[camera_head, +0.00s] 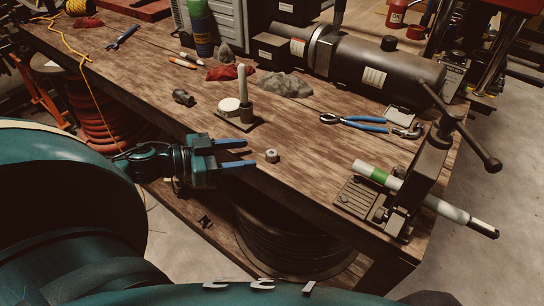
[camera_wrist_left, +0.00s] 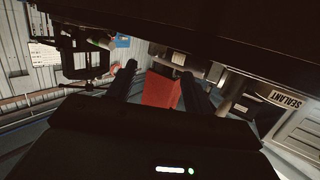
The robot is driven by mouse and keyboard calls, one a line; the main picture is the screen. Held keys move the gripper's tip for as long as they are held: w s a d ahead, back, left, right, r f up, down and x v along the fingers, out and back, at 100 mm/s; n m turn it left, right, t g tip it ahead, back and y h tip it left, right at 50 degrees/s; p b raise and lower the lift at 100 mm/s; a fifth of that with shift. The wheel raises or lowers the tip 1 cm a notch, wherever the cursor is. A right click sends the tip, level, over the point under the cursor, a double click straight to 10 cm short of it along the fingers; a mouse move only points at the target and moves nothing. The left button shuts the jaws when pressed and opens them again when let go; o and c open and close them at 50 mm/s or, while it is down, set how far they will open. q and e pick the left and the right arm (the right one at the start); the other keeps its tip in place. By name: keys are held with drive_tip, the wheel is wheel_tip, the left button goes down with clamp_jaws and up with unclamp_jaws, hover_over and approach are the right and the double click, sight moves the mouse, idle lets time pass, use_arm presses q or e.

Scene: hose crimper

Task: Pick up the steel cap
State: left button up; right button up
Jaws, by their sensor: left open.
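A small grey metal piece that looks like the steel cap (camera_head: 272,156) sits on the wooden bench near its front edge in the head view. A darker round spot shows on its top. My left gripper (camera_head: 253,153) has its two blue fingers spread and empty. In the head view the fingertips point right at the cap, a short way left of it and apart from it. The left wrist view shows two dark fingers (camera_wrist_left: 159,70) apart, and I cannot make out the cap there. My right gripper is not in view.
A bench vise (camera_head: 408,185) holds a white-and-green tube at the right. Pliers (camera_head: 352,121) lie behind the cap. A round white disc (camera_head: 230,106) and an upright post (camera_head: 243,92) stand behind my gripper. The bench top around the cap is clear.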

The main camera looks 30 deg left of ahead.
sight(272, 153)
use_arm(q)
drive_tip(key=shift+s+d+x, duration=0.1)
drive_tip(key=shift+x, duration=1.8)
drive_tip(key=shift+s+d+x, duration=0.1)
drive_tip(key=shift+x, duration=1.85)
drive_tip(key=shift+f, duration=0.15)
drive_tip(key=c, duration=1.1)
